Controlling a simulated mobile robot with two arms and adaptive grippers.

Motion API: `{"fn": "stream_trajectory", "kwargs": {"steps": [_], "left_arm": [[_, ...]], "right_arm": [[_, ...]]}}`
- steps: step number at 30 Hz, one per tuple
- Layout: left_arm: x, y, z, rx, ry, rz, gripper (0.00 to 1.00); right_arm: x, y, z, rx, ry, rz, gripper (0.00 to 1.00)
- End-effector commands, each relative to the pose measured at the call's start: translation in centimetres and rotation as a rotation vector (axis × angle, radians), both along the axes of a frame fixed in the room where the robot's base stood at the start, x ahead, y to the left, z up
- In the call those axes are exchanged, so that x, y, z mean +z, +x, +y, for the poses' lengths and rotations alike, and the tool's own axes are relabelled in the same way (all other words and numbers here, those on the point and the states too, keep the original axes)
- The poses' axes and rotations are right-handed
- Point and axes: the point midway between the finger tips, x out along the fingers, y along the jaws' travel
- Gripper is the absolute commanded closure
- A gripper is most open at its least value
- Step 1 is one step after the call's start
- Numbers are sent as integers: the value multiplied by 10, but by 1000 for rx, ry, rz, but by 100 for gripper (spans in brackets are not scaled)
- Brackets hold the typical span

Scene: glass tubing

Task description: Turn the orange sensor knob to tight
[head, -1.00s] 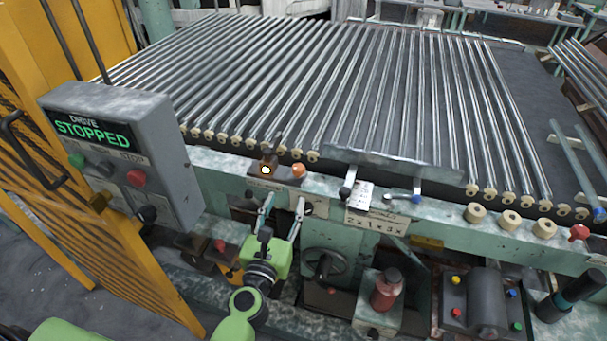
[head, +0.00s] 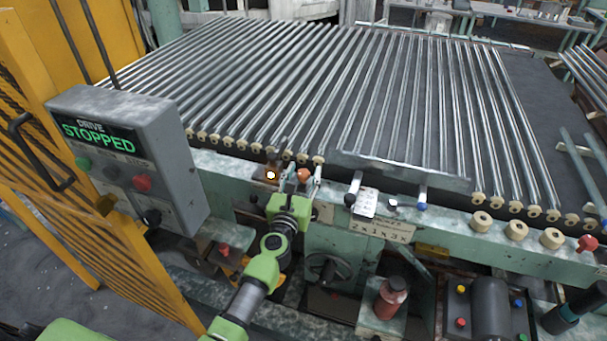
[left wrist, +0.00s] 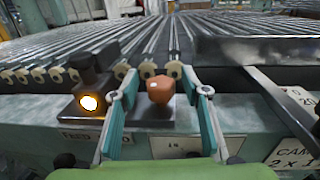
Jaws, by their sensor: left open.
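The orange sensor knob (head: 304,174) sits on the pale green front rail of the roller table. In the left wrist view the knob (left wrist: 160,90) shows between the two fingers, with a gap on each side. My left gripper (head: 300,180) is open and its fingers point at the rail around the knob; I cannot tell exactly how deep the knob lies between them. A dark sensor block with a lit amber lamp (left wrist: 88,102) stands just left of the knob; the lamp also shows in the head view (head: 271,175). My right gripper is out of view.
A grey control box reading "STOPPED" (head: 125,150) stands at the left beside a yellow mesh guard (head: 110,245). Metal rollers (head: 300,85) fill the table behind the knob. A lever with a blue tip (head: 421,200) and labelled plates are on the rail to the right.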

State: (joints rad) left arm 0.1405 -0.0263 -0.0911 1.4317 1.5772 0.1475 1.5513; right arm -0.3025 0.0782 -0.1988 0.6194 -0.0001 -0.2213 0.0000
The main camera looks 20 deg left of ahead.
Motion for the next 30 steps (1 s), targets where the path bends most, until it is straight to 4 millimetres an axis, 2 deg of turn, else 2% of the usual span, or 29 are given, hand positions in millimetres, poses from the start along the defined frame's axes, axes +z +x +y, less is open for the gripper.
{"fn": "stream_trajectory", "kwargs": {"steps": [6, 7, 11, 12, 30], "left_arm": [[0, 0, 0, 0, 0, 1, 58], [0, 0, 0, 0, 0, 1, 60], [0, 0, 0, 0, 0, 1, 94], [0, 0, 0, 0, 0, 1, 97], [0, 0, 0, -76, 3, 0, 97]], "right_arm": [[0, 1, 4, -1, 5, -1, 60], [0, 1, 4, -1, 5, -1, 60], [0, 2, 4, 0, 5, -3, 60], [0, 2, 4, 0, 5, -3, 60], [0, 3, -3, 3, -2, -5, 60]]}}
